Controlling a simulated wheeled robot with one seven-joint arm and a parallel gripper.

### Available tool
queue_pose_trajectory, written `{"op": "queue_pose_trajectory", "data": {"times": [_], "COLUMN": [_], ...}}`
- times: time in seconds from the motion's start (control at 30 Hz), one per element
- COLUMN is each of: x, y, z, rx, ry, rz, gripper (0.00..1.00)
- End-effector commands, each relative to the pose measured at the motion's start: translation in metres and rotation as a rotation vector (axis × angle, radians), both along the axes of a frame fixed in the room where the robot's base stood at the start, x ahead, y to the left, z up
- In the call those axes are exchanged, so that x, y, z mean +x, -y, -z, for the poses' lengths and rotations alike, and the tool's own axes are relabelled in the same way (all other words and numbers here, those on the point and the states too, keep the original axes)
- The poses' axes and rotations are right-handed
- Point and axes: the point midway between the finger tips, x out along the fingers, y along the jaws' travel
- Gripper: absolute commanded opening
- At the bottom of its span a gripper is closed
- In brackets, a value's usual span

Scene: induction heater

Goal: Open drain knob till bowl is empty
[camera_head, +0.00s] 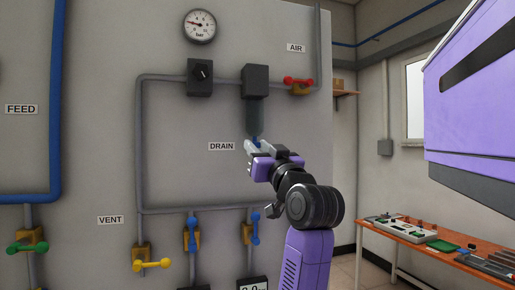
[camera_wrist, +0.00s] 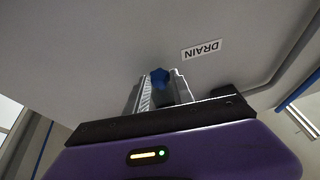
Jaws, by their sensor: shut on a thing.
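The bowl (camera_head: 255,116) is a dark translucent cylinder under a dark grey block (camera_head: 256,81) on the wall panel; I cannot tell its liquid level. The blue drain knob (camera_head: 256,140) is at the bowl's bottom, beside the DRAIN label (camera_head: 222,146). My gripper (camera_head: 254,146) reaches up to it from below right. In the wrist view the blue knob (camera_wrist: 160,78) sits between the two grey fingers of my gripper (camera_wrist: 158,92), which are shut on it. My gripper hides part of the knob.
A pressure gauge (camera_head: 200,26), a regulator with a black knob (camera_head: 200,77) and a red-handled AIR valve (camera_head: 299,83) are nearby. Grey pipes frame the bowl. Green, yellow and blue valves line the lower panel. An orange workbench (camera_head: 440,243) stands at right.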

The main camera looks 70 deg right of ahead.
Motion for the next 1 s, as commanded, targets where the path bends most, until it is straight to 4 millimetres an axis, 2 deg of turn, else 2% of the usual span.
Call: {"op": "queue_pose_trajectory", "data": {"times": [0.5, 0.9, 0.93, 1.0], "x": [-0.0039, -0.0038, -0.0038, -0.0038], "y": [0.0058, 0.0048, 0.0048, 0.0048], "z": [0.0001, -0.0006, -0.0006, -0.0006], "rx": [0.001, 0.000, 0.000, -0.001], "ry": [0.001, 0.001, 0.001, 0.000], "rz": [-0.270, -0.289, -0.289, -0.289], "gripper": [0.00, 0.00, 0.35, 0.48]}}
